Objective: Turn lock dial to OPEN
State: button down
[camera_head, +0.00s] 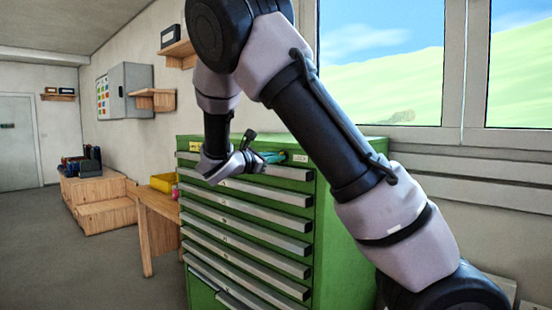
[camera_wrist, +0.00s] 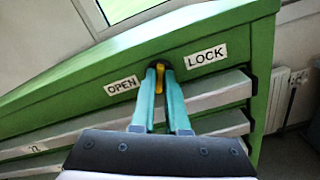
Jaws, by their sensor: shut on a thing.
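The lock dial (camera_wrist: 160,76) shows in the wrist view as a yellow handle on the upper front of the green cabinet (camera_wrist: 215,42). An OPEN label (camera_wrist: 121,85) is to its left and a LOCK label (camera_wrist: 206,56) to its right. My gripper (camera_wrist: 163,78) is shut on the dial's yellow handle, with one teal finger on each side. The fingers hide part of the dial, and I cannot tell its exact angle. In the head view my gripper (camera_head: 268,157) is at the cabinet's upper front, beside the LOCK label (camera_head: 300,158); the dial is hidden there.
Windows (camera_head: 380,60) are behind. The floor (camera_head: 80,270) at left is clear.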

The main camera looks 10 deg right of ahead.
jog(key=n, duration=1.4)
jog(key=shift+w+a+f, duration=0.1)
jog(key=shift+w+a, duration=0.1)
jog(key=shift+w, duration=0.05)
dwell(0.4)
jog(key=c, duration=0.9)
grip_release()
jog(key=v, duration=1.1)
jog(key=shift+d, duration=0.1)
